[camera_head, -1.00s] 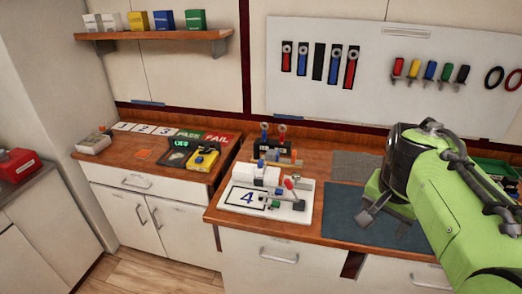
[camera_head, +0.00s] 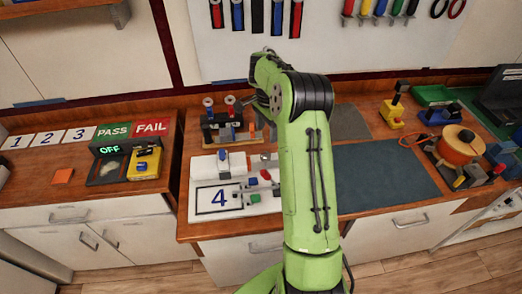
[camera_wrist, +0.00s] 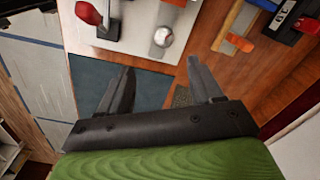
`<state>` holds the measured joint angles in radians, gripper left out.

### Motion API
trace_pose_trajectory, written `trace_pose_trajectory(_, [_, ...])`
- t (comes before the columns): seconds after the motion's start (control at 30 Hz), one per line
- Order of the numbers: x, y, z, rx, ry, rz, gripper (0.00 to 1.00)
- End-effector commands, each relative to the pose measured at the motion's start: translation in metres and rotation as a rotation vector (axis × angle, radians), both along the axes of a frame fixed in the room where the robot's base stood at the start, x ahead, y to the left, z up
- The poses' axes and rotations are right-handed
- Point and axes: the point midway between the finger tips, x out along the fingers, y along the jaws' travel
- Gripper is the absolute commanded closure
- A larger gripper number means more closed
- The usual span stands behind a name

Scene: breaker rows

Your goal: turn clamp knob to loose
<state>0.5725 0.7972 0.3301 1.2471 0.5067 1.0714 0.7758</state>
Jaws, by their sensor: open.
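The white fixture board (camera_head: 205,217), marked with a 4, stands on the wooden bench. It carries a blue-topped block (camera_head: 224,156), a red piece (camera_head: 265,174) and a green piece (camera_head: 255,197). I cannot tell for sure which part is the clamp knob, or its setting. My arm hides the board's right side in the head view. In the wrist view my gripper (camera_wrist: 160,66) is open and empty, apart from the board. Beyond its fingers are a red handle (camera_wrist: 90,12) and a silver post with a pale round top (camera_wrist: 163,37).
A dark blue mat (camera_head: 385,183) lies right of the board. A rack with red and blue tools (camera_head: 222,127) stands behind it. A yellow box with a blue knob (camera_head: 144,163) sits left, beside an OFF display. An orange round device (camera_head: 459,145) stands far right.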

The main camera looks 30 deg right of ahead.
Motion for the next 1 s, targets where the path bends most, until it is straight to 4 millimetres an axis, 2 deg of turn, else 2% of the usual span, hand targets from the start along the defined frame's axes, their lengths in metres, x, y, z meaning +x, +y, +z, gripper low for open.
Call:
trace_pose_trajectory(0.03, [0.000, 0.002, -0.016, 0.005, 0.004, 0.003, 0.35])
trace_pose_trajectory(0.2, [0.000, 0.001, -0.059, 0.004, 0.004, 0.003, 0.35])
trace_pose_trajectory(0.3, [0.000, 0.002, -0.082, 0.004, 0.004, 0.004, 0.35])
trace_pose_trajectory(0.43, [0.001, 0.001, -0.104, 0.002, 0.001, 0.003, 0.35])
trace_pose_trajectory(0.6, [0.001, 0.001, -0.116, 0.000, -0.001, 0.004, 0.35])
trace_pose_trajectory(0.8, [0.001, 0.001, -0.116, 0.000, -0.001, 0.004, 0.35])
trace_pose_trajectory(0.87, [0.001, 0.001, -0.116, 0.000, -0.001, 0.004, 0.43])
trace_pose_trajectory(1.0, [0.001, 0.001, -0.116, 0.000, -0.001, 0.004, 0.64])
